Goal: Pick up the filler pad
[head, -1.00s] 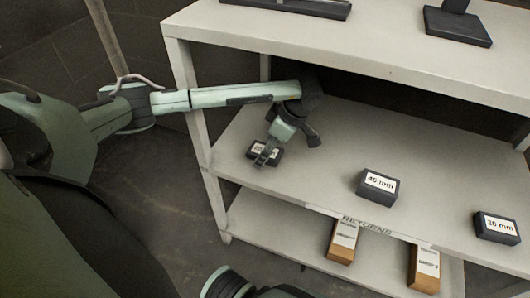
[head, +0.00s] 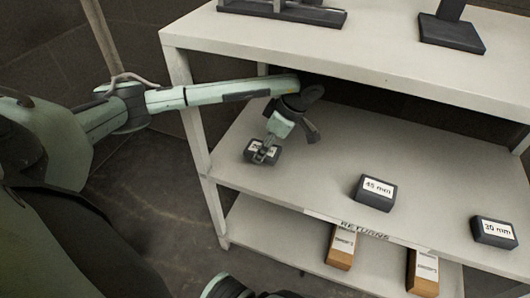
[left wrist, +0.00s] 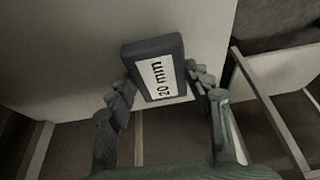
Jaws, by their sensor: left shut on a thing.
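A dark grey block with a white label, a filler pad (head: 250,156), is at the left end of the middle shelf in the head view. In the left wrist view its label reads 20 mm, and the same pad (left wrist: 150,47) sits between the fingertips. My left gripper (head: 266,150) reaches in from above and is shut on this pad; its fingers (left wrist: 162,82) press on both sides. I cannot tell whether the pad still touches the shelf. Two similar pads, labelled 45 mm (head: 374,204) and 30 mm (head: 482,237), lie further right. My right gripper is out of view.
The grey shelf unit's top board (head: 370,45) overhangs the middle shelf (head: 310,180), with dark fixtures (head: 452,32) on it. Two brown boxes (head: 338,258) lie on the lower shelf below a RETURNS label (head: 366,229). The shelf is clear between pads.

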